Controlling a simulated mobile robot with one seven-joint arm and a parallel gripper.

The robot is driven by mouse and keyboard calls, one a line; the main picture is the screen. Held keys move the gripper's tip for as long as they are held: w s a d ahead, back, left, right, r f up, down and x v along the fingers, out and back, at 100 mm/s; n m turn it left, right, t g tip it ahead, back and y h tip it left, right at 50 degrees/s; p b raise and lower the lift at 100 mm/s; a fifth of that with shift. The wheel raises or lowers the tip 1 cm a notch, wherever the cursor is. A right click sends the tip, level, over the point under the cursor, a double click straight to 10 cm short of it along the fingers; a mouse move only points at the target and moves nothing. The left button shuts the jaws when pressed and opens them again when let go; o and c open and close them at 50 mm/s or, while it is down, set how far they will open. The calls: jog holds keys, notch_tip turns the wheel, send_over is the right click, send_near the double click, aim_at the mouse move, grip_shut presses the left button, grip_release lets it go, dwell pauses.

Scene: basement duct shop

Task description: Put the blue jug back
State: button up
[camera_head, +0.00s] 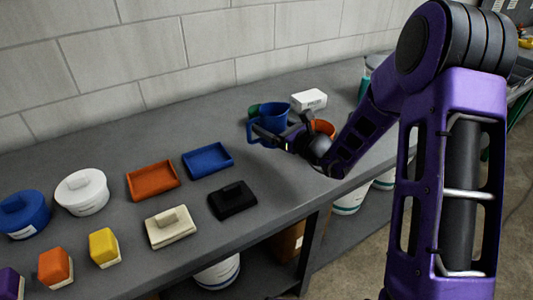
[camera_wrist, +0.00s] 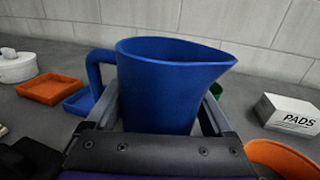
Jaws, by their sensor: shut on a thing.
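The blue jug (camera_head: 271,117) is upright over the far part of the grey workbench, near the wall. My gripper (camera_head: 273,136) is shut on it from the near side. In the wrist view the jug (camera_wrist: 168,82) fills the middle, between the two fingers of my gripper (camera_wrist: 162,112). Its handle is on the left and its spout points right. The jug's base is hidden by my gripper, so I cannot tell whether it touches the bench.
A green item (camera_head: 253,109) is partly hidden behind the jug. A white PADS box (camera_head: 309,100) and an orange vessel (camera_head: 325,128) are close on the right. A blue tray (camera_head: 208,160) and an orange tray (camera_head: 152,181) lie left, with several lidded containers beyond.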

jog(key=shift+f+b, duration=0.45)
jog(key=shift+f, duration=3.5)
jog(key=shift+f, duration=0.1)
jog(key=shift+f, duration=0.15)
jog(key=o, duration=1.2)
jog(key=shift+o, duration=0.2)
jog(key=shift+r, duration=0.4)
jog(key=v, duration=1.2)
jog(key=shift+f, duration=0.15)
